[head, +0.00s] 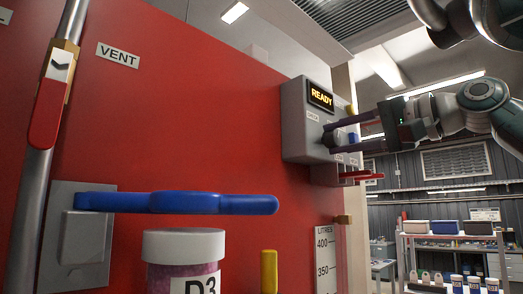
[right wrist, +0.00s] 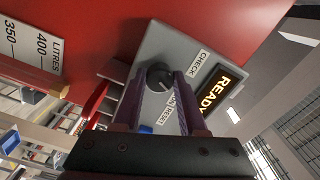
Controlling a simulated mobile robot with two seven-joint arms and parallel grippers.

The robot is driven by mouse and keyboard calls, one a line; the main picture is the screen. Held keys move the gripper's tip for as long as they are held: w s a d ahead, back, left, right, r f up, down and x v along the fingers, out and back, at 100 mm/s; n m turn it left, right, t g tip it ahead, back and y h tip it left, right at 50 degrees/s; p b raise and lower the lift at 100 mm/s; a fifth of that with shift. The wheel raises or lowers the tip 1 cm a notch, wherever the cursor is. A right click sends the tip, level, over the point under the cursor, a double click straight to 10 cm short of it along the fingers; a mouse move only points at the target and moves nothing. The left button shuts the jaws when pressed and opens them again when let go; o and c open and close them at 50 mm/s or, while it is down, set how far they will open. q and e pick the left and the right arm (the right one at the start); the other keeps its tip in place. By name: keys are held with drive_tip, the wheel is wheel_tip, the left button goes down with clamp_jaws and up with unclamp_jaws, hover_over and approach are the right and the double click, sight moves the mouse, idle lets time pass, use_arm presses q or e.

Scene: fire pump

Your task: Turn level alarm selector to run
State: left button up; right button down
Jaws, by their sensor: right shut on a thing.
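The level alarm selector is a dark round knob (right wrist: 159,76) on a grey control box (head: 294,122). The box has a lit READY display (head: 320,96), also seen in the right wrist view (right wrist: 214,90). A CHECK label (right wrist: 198,66) sits beside the knob; another label between the fingers is partly hidden. My right gripper (head: 338,140) reaches in from the right at the box face. In the right wrist view its two purple fingers (right wrist: 160,78) are shut on the knob, one on each side. In the head view the fingers hide most of the knob. My left gripper is not in view.
A red panel (head: 190,120) carries a blue lever handle (head: 180,203), a red-handled pipe valve (head: 47,112) and a LITRES gauge (head: 326,258). A blue part (right wrist: 146,129) lies close to the fingers. Shelving (head: 450,240) stands behind at right.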

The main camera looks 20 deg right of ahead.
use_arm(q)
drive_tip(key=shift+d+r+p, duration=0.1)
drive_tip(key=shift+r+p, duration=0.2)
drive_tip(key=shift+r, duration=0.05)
use_arm(e)
drive_tip(key=shift+m, duration=1.5)
drive_tip(key=shift+c, duration=2.3)
unclamp_jaws()
